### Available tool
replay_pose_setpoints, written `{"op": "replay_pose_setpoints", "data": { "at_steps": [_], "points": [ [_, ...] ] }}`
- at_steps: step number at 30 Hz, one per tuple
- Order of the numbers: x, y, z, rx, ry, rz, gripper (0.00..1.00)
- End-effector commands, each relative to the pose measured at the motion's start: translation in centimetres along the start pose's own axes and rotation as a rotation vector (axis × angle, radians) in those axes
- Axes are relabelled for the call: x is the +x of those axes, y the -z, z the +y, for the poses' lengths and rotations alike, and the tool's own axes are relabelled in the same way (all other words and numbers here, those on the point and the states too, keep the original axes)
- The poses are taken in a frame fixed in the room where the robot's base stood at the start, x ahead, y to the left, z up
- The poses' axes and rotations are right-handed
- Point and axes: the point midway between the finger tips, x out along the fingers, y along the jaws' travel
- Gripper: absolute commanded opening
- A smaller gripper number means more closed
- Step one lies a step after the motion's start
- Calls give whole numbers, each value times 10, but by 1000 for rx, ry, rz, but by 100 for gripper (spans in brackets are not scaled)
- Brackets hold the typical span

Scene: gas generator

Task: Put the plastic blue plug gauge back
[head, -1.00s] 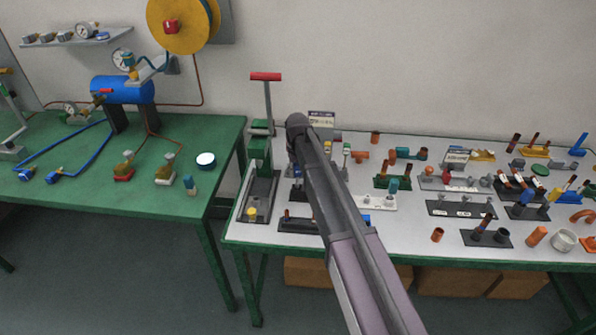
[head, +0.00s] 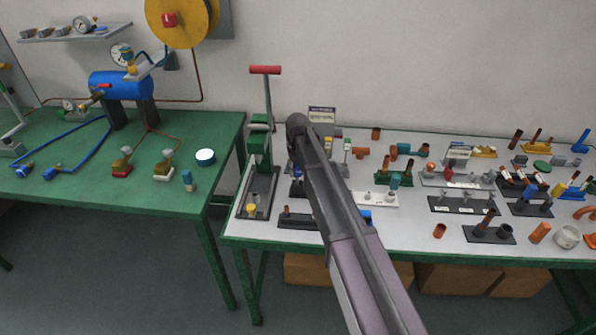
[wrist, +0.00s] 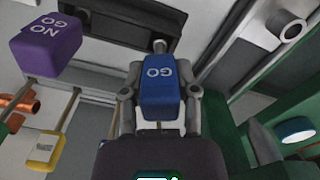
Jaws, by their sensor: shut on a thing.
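The blue plug gauge (wrist: 161,80), a block lettered GO, is between the two fingers of my gripper (wrist: 160,95) in the wrist view. My gripper is shut on it. A short metal tip shows at its far end, near a dark plate with a round hole (wrist: 120,28); I cannot tell whether they touch.
In the wrist view a yellow block (wrist: 43,152) is at lower left and a grey tube (wrist: 288,28) at upper right. In the head view a green press (head: 259,150) stands left of my arm. The right-hand bench (head: 420,225) is crowded with fittings and stands.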

Motion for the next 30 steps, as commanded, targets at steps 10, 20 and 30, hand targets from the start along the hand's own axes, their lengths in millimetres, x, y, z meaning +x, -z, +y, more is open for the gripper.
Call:
{"op": "replay_pose_setpoints", "data": {
  "at_steps": [10,20,30],
  "points": [
    [8,0,0,0,0,0,5],
    [15,0,0,1,0,0,5],
    [18,0,1,1,0,0,69]
  ]
}}
